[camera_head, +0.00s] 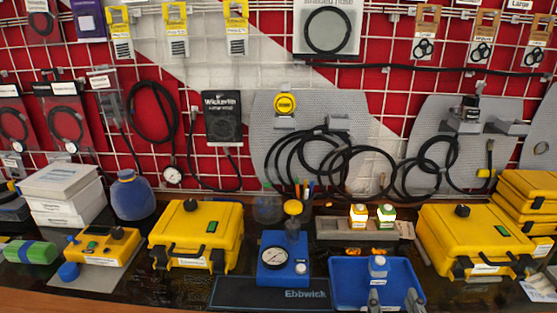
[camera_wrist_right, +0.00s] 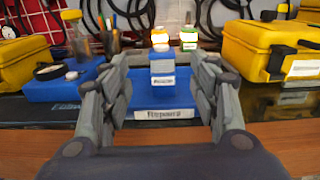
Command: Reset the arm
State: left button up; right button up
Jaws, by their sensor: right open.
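My right gripper (camera_head: 390,300) shows at the bottom edge of the head view, in front of the blue tray (camera_head: 345,268). In the right wrist view its two fingers (camera_wrist_right: 163,90) are spread apart with nothing between them. Beyond them stands the same tray, with a front label (camera_wrist_right: 164,114) that seems to read "Repairs". A small bottle (camera_head: 378,268) with a label stands upright in the tray; it also shows in the wrist view (camera_wrist_right: 162,77). My left gripper is not in view.
A blue regulator block with a gauge (camera_head: 273,258) stands left of the tray on a dark mat (camera_head: 235,293). Yellow cases (camera_head: 197,235) (camera_head: 475,240) flank the area. Two small bottles (camera_head: 358,215) (camera_head: 386,215) stand behind the tray. Hoses hang on the wall grid. The wooden front edge (camera_wrist_right: 285,140) is clear.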

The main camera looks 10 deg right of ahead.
jog(key=a+r+n+y, duration=0.4)
jog(key=a+n+y, duration=0.6)
jog(key=a+n, duration=0.6)
jog(key=s+a+f+n+g+y, duration=0.25)
jog(key=f+n+g, duration=0.2)
jog(key=n, duration=0.35)
jog(key=s+a+f+n+g+y, duration=0.1)
jog(key=s+a+f+n+g, duration=0.2)
jog(key=f+n, duration=0.35)
jog(key=s+d+f+n+g+h, duration=0.7)
jog(key=s+d+f+n+h, duration=0.25)
jog(key=d+f, duration=0.2)
notch_tip(320, 180, down, 24)
jog(key=s+d+f+g, duration=0.2)
jog(key=s+d+f, duration=0.1)
jog(key=s+f, duration=1.4)
jog(key=shift+s+d+f+n, duration=0.2)
jog(key=shift+s+f+n, duration=0.2)
